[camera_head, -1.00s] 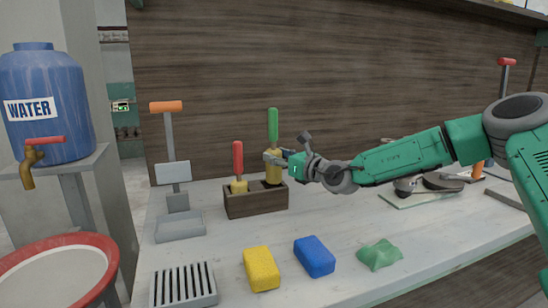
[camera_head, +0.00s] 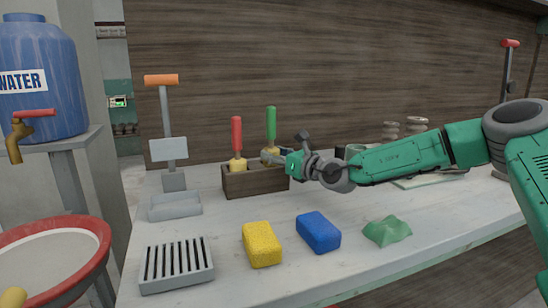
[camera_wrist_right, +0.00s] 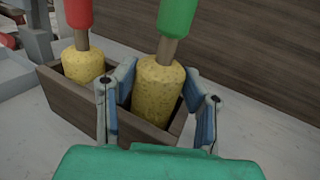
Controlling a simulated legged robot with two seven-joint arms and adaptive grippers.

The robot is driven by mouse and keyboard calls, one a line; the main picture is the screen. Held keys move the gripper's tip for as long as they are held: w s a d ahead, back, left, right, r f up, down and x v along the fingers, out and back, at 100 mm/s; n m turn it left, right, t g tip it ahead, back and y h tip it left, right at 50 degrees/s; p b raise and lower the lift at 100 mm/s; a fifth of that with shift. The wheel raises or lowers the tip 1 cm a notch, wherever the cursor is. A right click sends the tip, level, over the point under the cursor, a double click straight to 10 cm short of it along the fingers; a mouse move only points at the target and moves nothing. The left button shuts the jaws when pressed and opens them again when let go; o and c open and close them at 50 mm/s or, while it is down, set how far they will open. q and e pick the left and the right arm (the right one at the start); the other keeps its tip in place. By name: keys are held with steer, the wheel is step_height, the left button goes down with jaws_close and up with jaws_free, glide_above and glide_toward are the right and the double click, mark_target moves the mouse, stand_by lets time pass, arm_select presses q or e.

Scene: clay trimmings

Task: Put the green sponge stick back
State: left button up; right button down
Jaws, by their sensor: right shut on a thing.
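The green sponge stick (camera_head: 271,123) has a green handle and a yellow sponge head. It stands upright in the right part of the dark wooden holder (camera_head: 256,181). In the right wrist view its sponge head (camera_wrist_right: 158,90) is inside the holder's walls, but its bottom is hidden. My right gripper (camera_head: 273,156) is shut on this sponge head, with one finger on each side (camera_wrist_right: 158,76). The red sponge stick (camera_head: 237,135) stands in the left part of the same holder. My left gripper is not in view.
In front lie a slotted grey tray (camera_head: 177,284), a yellow sponge (camera_head: 262,244), a blue sponge (camera_head: 318,232) and a green lump (camera_head: 387,231). A red-rimmed basin (camera_head: 88,232) is at left.

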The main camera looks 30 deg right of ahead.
steer(key=shift+d+f+b, duration=0.1)
steer(key=shift+f+b, duration=0.3)
steer(key=shift+f, duration=0.25)
steer(key=shift+f, duration=0.4)
steer(key=shift+f, duration=0.3)
